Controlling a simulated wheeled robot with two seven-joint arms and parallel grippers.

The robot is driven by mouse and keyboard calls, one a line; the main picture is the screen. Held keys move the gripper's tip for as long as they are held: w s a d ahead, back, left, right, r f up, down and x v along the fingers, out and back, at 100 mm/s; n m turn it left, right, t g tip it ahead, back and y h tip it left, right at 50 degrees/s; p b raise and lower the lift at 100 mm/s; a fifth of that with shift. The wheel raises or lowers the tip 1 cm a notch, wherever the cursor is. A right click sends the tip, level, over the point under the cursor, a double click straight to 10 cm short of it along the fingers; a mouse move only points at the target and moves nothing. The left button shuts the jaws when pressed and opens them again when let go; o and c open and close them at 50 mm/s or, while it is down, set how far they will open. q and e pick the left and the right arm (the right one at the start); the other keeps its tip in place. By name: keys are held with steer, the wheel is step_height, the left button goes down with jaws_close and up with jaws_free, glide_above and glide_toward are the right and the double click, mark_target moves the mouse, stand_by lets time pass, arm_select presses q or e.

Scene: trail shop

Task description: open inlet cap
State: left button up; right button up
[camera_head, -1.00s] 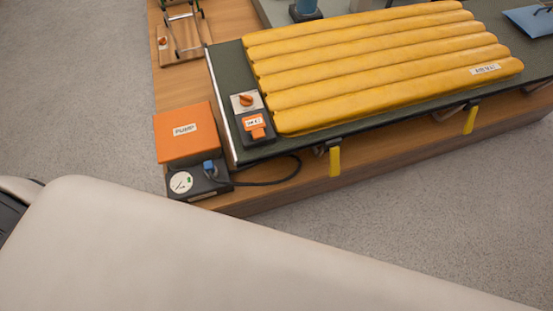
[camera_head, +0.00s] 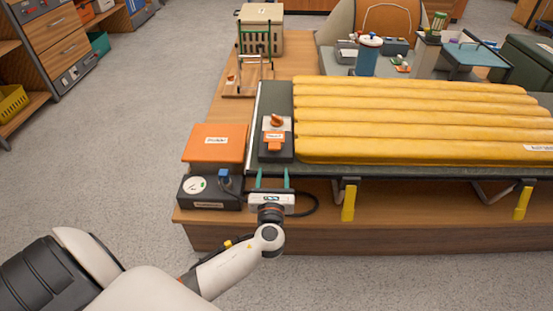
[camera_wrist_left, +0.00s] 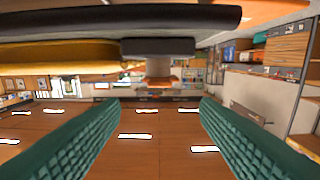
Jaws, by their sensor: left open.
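The yellow air mattress (camera_head: 410,120) lies inflated on a dark green bench mat. At its left end is a dark inlet block (camera_head: 276,155) with a white plate, an orange knob (camera_head: 277,119) and a labelled orange cap (camera_head: 273,144), which looks shut down flat. My left gripper (camera_head: 272,178) is open and empty, its two green fingers pointing at the block from the near side, apart from the cap in the picture. In the left wrist view, the open fingers (camera_wrist_left: 160,115) frame a small orange part (camera_wrist_left: 160,82), which seems to be the cap. My right gripper is not in view.
An orange pump box (camera_head: 217,143) and a gauge box (camera_head: 207,192) with a blue plug stand left of the block. A black hose runs near my gripper. Yellow-handled clamps (camera_head: 349,202) hang at the bench's front edge. Floor in front is free.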

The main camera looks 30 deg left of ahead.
mark_target(274, 150)
arm_select(q)
steer(key=b+x, duration=0.1)
steer(key=x, duration=0.6)
steer(key=shift+w, duration=0.1)
steer(key=shift+b+x, duration=0.35)
steer(key=shift+x, duration=0.6)
steer(key=shift+w+a, duration=0.2)
steer(key=shift+w, duration=0.25)
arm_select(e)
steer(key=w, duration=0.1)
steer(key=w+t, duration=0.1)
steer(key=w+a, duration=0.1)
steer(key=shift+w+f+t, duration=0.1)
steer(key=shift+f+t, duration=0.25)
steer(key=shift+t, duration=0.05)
arm_select(q)
steer(key=c, duration=1)
